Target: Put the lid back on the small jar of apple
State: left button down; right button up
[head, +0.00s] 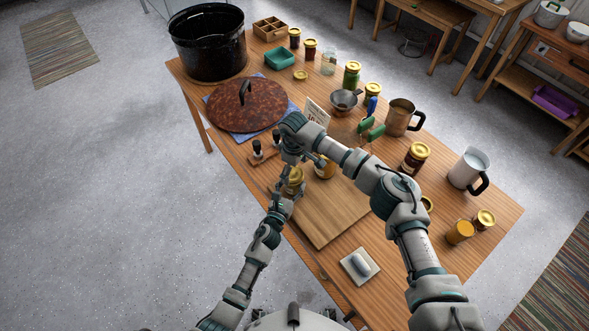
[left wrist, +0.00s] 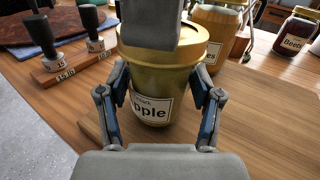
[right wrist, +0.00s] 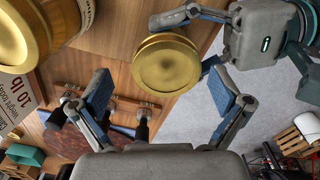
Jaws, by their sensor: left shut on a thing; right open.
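The small apple jar (left wrist: 150,108), with its "Apple" label, stands upright between the blue pads of my left gripper (left wrist: 162,82), which is shut on its sides. It also shows in the head view (head: 294,184) at the table's near left edge. The gold lid (right wrist: 166,66) covers the jar's top in the right wrist view. I cannot tell whether it is tightened. My right gripper (right wrist: 160,80) is open above the jar, fingers apart and clear of the lid. A grey gripper part hides some of the jar's top in the left wrist view.
An amber jar (left wrist: 215,32) stands close behind. A wooden rack with black-handled pieces (left wrist: 72,68) is at the left. The cutting board (head: 325,218) is mostly clear. The copper-coloured pot lid (head: 245,104), funnel (head: 344,100) and mugs stand farther off.

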pick_arm(q)
jog(key=shift+a+f, duration=0.1)
pick_arm(e)
jog(key=shift+r, duration=2.1)
